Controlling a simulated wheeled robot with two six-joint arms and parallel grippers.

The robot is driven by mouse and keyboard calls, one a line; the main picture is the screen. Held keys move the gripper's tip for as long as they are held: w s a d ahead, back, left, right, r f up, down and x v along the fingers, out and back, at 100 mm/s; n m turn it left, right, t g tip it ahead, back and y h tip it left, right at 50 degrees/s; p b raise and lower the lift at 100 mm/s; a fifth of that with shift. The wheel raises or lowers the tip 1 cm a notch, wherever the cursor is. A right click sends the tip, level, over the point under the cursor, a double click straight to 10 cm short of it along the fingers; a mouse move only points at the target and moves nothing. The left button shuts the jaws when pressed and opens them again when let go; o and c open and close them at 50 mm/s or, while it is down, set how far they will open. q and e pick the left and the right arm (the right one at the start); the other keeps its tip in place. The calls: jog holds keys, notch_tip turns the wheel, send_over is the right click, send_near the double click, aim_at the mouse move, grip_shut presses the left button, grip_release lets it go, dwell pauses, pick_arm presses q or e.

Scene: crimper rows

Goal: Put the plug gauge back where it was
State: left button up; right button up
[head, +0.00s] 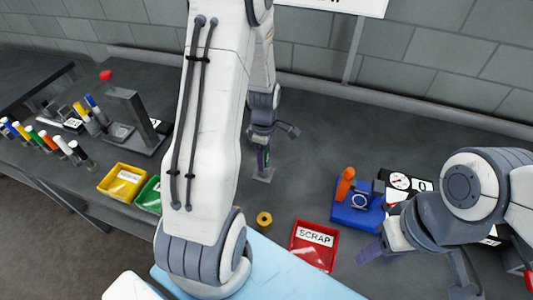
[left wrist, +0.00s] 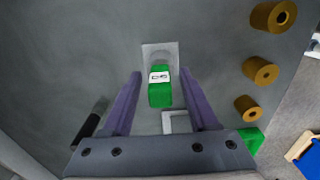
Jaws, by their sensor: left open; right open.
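A green handle with a white label (left wrist: 160,88), which looks like the plug gauge, stands at a light grey plate or stand (left wrist: 152,50) in the left wrist view. My left gripper (left wrist: 163,100) is open, its purple fingers on either side of the handle with gaps visible. In the head view the left gripper (head: 264,155) is over the grey plate (head: 263,175) on the bench; the handle is mostly hidden there. My right gripper (head: 418,268) is open and empty at the lower right, near the blue fixture (head: 357,213).
A red scrap tray (head: 314,246) and a brass ring (head: 264,219) lie at the front. Yellow (head: 122,182) and green (head: 150,195) bins, a row of coloured handles (head: 42,138) and a dark stand (head: 135,120) are at left. My left arm hides the middle.

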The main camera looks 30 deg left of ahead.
pick_arm(q)
jog(key=shift+r, duration=0.45)
jog(key=shift+w+r, duration=0.1)
jog(key=shift+r, duration=0.25)
notch_tip(320, 180, up, 11)
jog(key=b, duration=0.1)
jog(key=s+d+r+m, duration=0.1)
jog(key=s+d+m, duration=0.2)
jog(key=d+m, duration=0.45)
jog(key=s+d+r+m, duration=0.25)
jog(key=d+m, duration=0.35)
jog(key=d, duration=0.3)
jog(key=s+d+m+h, duration=0.1)
jog(key=s+d+m, duration=0.7)
jog(key=s+m, duration=0.5)
jog(key=shift+d+m, duration=0.15)
jog(key=shift+m, duration=0.7)
jog(key=shift+s, duration=0.1)
